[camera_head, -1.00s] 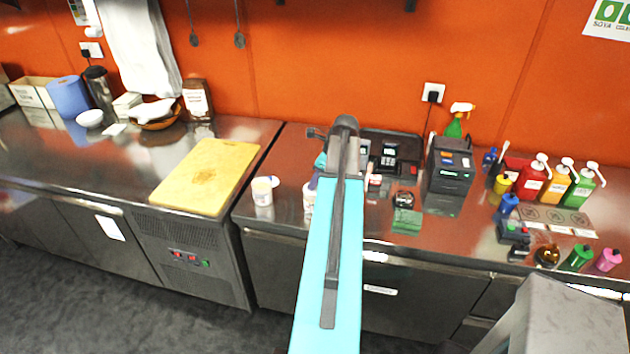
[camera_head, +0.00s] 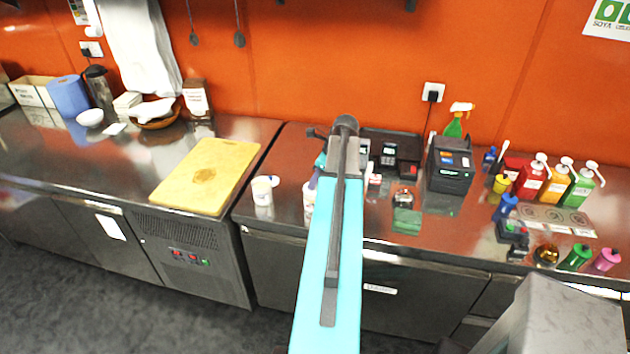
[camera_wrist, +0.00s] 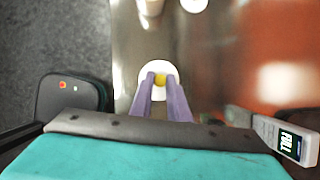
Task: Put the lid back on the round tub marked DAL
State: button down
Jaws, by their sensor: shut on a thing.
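My gripper (camera_wrist: 160,85), with two purple fingers, is shut on the small yellow knob of a round white lid (camera_wrist: 147,71) in the wrist view. In the head view my arm hides most of the gripper. A white round tub (camera_head: 308,197) shows partly at the left side of my arm; I cannot tell whether the lid touches it. No DAL marking is readable.
A yellow cutting board (camera_head: 215,170) lies on the counter to the left. A dark card terminal (camera_head: 408,170), a black printer (camera_head: 450,167) and several pump bottles (camera_head: 556,187) stand to the right. Some bare counter lies around the left tub.

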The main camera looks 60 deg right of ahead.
jog(key=c, duration=1.1)
grip_release()
jog(key=shift+r, duration=0.15)
jog(key=shift+r+p, duration=0.95)
jog(key=shift+r, duration=2.45)
grip_shut()
